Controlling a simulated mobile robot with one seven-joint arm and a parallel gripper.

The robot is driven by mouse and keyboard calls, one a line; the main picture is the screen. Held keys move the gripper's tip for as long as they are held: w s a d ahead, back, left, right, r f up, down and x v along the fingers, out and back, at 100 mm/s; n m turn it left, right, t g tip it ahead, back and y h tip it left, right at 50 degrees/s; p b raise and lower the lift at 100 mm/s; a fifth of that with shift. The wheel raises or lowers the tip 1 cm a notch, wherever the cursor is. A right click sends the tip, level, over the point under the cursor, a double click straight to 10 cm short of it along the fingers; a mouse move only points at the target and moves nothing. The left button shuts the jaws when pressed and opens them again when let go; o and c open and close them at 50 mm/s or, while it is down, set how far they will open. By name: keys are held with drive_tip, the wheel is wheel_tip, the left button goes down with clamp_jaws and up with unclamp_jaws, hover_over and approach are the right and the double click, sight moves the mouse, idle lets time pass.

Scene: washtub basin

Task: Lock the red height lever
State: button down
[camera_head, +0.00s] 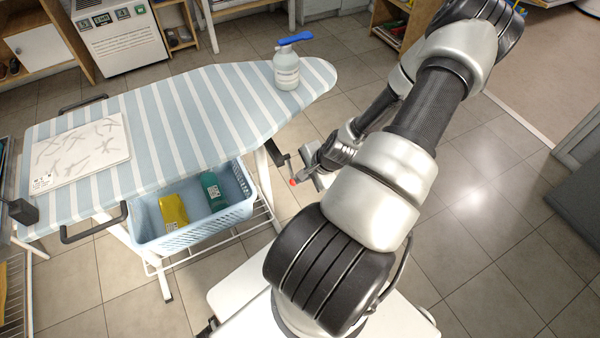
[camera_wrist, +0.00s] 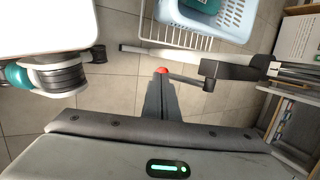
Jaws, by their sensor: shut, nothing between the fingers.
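The red height lever shows as a small red tip (camera_wrist: 161,70) in the wrist view. It sits right at the ends of my gripper's fingers (camera_wrist: 160,82), which are together and hold nothing. A grey rod runs right from near the tip toward a dark bracket (camera_wrist: 230,70). In the head view the red tip (camera_head: 293,182) shows just left of my gripper (camera_head: 301,176), below the ironing board (camera_head: 180,120) and near its frame. I cannot tell whether the fingers touch the lever. Part of the lever is hidden behind the fingers.
A light blue basket (camera_head: 190,232) with a yellow pack (camera_head: 173,211) and a teal bottle (camera_head: 213,190) sits on the rack under the board. A spray bottle (camera_head: 287,72) stands on the board. The tiled floor (camera_head: 480,240) at right is clear.

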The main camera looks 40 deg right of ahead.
sight(291, 170)
drive_tip(key=shift+w+d+b+x, duration=0.1)
drive_tip(key=shift+d+b+x, duration=0.1)
drive_tip(key=shift+x, duration=0.65)
drive_tip(key=shift+w+d+b+x, duration=0.1)
drive_tip(key=shift+d+b+x, duration=0.1)
drive_tip(key=shift+x, duration=0.7)
drive_tip(key=shift+d+b+x, duration=0.15)
drive_tip(key=shift+x, duration=0.7)
drive_tip(key=shift+w+d+f, duration=0.15)
drive_tip(key=shift+w+f, duration=0.1)
drive_tip(key=shift+w, duration=0.25)
